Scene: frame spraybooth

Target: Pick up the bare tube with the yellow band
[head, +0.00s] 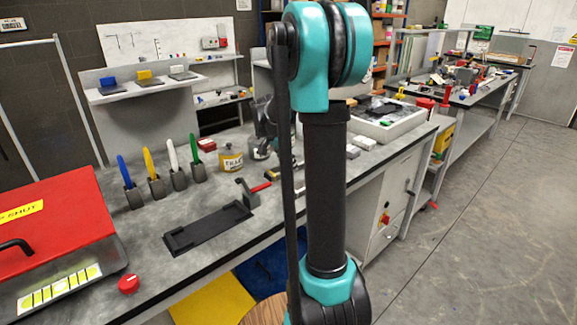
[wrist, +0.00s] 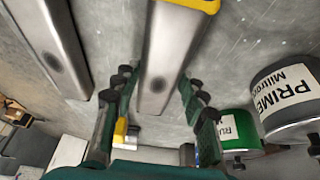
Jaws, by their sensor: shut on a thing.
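In the wrist view, a bare grey metal tube (wrist: 168,55) with a yellow band (wrist: 205,4) at its far end lies between the two dark green fingers of my gripper (wrist: 158,82). My gripper is shut on this tube near its close end. Whether the tube touches the surface below cannot be told. A second bare metal tube (wrist: 52,45) lies to the left, apart from my gripper. In the head view my arm hides most of my gripper and the tube.
A can marked PRIMER (wrist: 285,95) and a green can (wrist: 238,130) stand right of my gripper. On the bench are coloured-handled tools (head: 165,175), a black tray (head: 205,228), a red-handled clamp (head: 252,195) and a red-lidded box (head: 50,230). Open floor (head: 480,210) lies right.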

